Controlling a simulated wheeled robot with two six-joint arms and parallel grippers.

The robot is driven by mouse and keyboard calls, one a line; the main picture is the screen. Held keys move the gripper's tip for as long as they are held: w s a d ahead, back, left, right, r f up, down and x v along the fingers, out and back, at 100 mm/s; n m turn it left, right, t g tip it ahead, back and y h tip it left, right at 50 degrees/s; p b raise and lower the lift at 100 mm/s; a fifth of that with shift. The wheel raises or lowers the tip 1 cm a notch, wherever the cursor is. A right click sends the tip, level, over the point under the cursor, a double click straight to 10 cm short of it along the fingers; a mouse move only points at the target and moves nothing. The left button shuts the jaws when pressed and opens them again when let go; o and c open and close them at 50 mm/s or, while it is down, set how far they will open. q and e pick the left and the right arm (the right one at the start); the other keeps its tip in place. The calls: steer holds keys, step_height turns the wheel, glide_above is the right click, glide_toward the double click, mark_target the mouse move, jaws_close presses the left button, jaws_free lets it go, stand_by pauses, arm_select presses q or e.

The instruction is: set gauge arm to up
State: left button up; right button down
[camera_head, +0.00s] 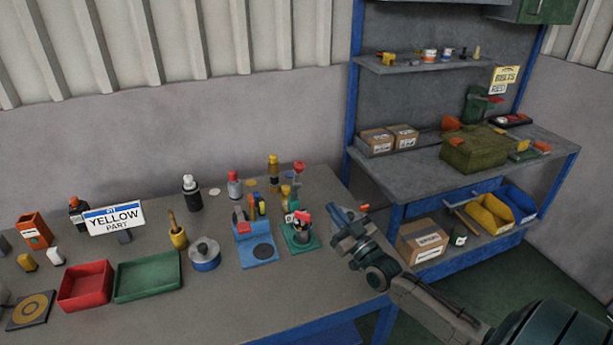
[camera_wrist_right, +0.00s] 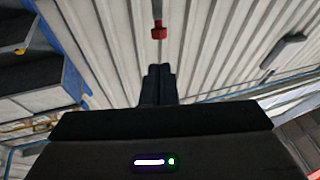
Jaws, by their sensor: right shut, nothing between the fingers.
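A small device with a green base (camera_head: 300,240), a dark body and a red top part (camera_head: 304,212) stands near the right end of the table; it may be the gauge, but its arm is too small to make out. My right gripper (camera_head: 335,211) is just right of this device, above the table's right edge, pointing up and left. In the right wrist view its fingers (camera_wrist_right: 159,72) are together and empty. A red knob on a thin grey rod (camera_wrist_right: 158,31) shows beyond the fingertips, apart from them. My left gripper is out of view.
A blue stand (camera_head: 256,252) is left of the green device, with several bottles behind. A pot (camera_head: 205,256), a green tray (camera_head: 147,277) and a red tray (camera_head: 85,287) are farther left. A shelved workbench (camera_head: 420,180) stands to the right. The table's front right is clear.

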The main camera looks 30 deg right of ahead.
mark_target(301, 170)
steer(key=x, duration=1.2)
steer(key=shift+w, duration=0.25)
steer(key=shift+b, duration=0.3)
